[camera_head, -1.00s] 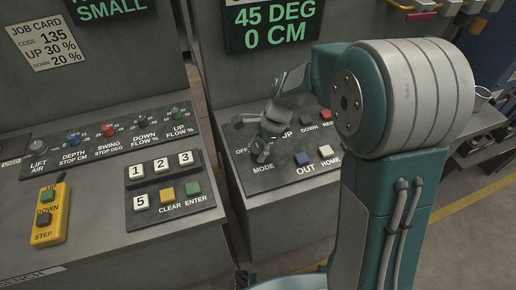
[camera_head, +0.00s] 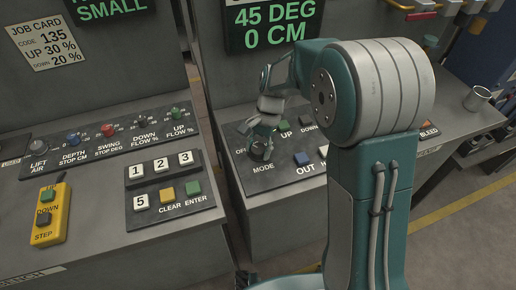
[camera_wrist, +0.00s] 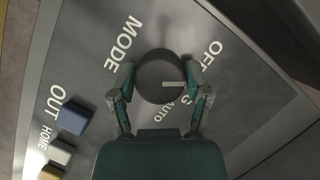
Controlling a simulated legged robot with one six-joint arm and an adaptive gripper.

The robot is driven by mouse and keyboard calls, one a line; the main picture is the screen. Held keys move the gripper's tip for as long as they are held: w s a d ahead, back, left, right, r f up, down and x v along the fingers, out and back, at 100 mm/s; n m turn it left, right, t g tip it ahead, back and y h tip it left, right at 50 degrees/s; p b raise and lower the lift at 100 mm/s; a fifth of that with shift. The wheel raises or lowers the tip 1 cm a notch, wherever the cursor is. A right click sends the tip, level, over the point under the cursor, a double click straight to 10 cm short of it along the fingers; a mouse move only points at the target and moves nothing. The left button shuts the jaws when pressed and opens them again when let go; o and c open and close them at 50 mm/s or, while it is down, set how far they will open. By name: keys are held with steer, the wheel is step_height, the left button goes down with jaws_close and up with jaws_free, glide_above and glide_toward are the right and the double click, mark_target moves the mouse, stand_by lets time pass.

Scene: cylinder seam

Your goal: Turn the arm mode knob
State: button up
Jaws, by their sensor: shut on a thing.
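The mode knob (camera_wrist: 157,78) is a dark round knob with a pale pointer line, on the grey panel of the right-hand console. In the wrist view the line points right, toward the labels partly covered by my gripper; OFF and AUTO can be read. My gripper (camera_wrist: 160,85) has one finger on each side of the knob and is shut on it. In the head view my gripper (camera_head: 261,140) reaches down onto the knob (camera_head: 258,153) above the word MODE.
Blue OUT (camera_head: 301,159) and white HOME buttons sit right of the knob, with a green UP button (camera_head: 283,126) behind. A display (camera_head: 270,25) reads 45 DEG, 0 CM. The left console holds a keypad (camera_head: 168,181) and a yellow pendant (camera_head: 50,212).

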steer(key=shift+w+n+h, duration=0.1)
steer(key=shift+n+h, duration=0.2)
steer(key=shift+n, duration=0.5)
steer(key=o, duration=1.2)
steer(key=v, duration=1.1)
steer(key=shift+w+r, duration=0.3)
steer(key=shift+w, duration=0.1)
